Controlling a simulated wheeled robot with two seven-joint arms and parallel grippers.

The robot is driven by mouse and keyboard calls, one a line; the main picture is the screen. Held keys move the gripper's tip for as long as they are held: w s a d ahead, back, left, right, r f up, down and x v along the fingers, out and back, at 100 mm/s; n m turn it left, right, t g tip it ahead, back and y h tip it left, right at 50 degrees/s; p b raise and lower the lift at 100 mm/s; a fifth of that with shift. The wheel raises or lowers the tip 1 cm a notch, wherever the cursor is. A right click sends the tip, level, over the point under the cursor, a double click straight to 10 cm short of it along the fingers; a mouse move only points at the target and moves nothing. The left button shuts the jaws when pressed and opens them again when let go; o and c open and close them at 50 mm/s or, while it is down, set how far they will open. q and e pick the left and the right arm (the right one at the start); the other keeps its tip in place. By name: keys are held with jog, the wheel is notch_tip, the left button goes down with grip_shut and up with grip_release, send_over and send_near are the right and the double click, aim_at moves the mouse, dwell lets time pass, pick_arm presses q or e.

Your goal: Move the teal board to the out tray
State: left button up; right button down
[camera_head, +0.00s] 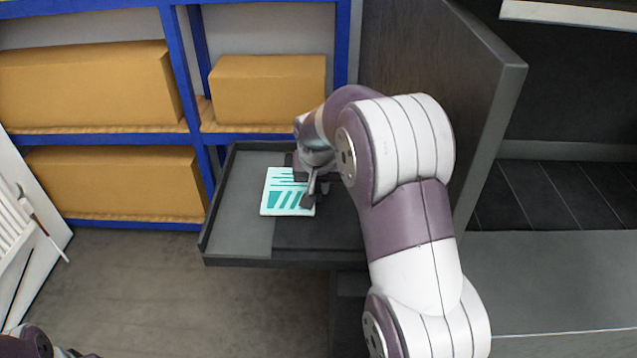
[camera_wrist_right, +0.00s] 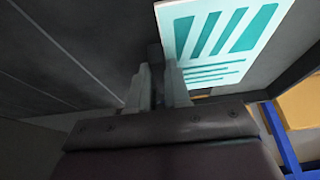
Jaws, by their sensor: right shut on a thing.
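The teal board (camera_head: 283,190) is a flat white panel with teal bars and lines.
Blue shelving (camera_head: 178,70) with cardboard boxes (camera_head: 268,90) stands behind the tray. A tall dark panel (camera_head: 440,90) rises at the tray's right, close to my right arm. A white slatted object (camera_head: 25,235) leans at the far left. The floor in front of the tray is clear.

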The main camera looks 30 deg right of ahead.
jog(key=shift+f+b, duration=0.4)
jog(key=shift+f, duration=0.2)
jog(key=c, duration=1)
grip_release()
jog(key=v, duration=1.2)
jog(key=shift+r, duration=0.4)
